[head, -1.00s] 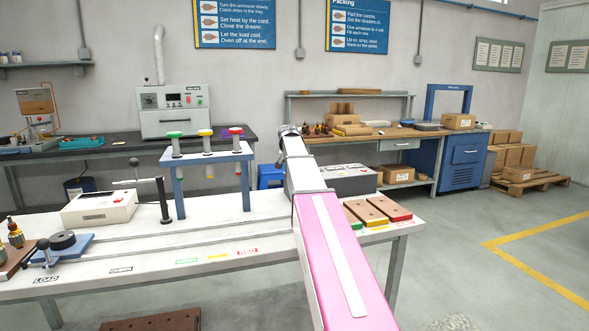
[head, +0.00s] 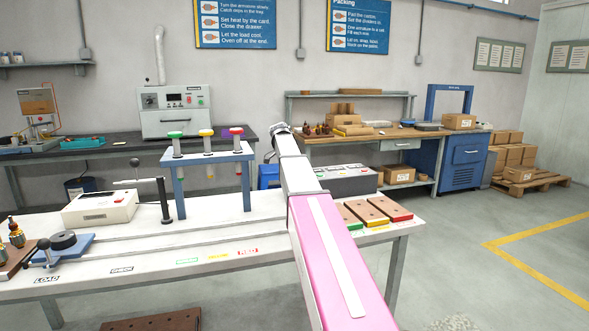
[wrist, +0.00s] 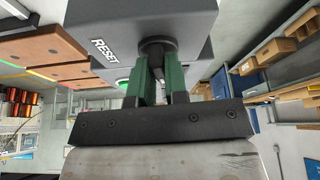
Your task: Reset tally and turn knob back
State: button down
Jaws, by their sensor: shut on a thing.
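A grey box (head: 346,181) with a row of small coloured marks stands at the right end of the white bench, partly behind my arm. In the wrist view the grey box (wrist: 95,22) fills the top, with the word RESET on its face. A dark round knob (wrist: 155,46) sticks out of it. My gripper (wrist: 160,62) has its green fingers shut on the knob. A green button (wrist: 123,84) shows partly beside the fingers. In the head view my arm hides the gripper and the knob. No tally reading can be made out.
Brown blocks on green, yellow and red bases (head: 368,213) lie close to the box. A white device (head: 100,208) sits farther left. The front of the bench is mostly clear.

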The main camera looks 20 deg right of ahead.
jog(key=shift+m, duration=0.3)
jog(key=c, duration=1.1)
grip_release()
jog(key=shift+c, duration=0.2)
jog(key=v, duration=1)
jog(key=shift+w+r, duration=0.15)
jog(key=shift+r, duration=0.25)
jog(key=shift+a, duration=0.1)
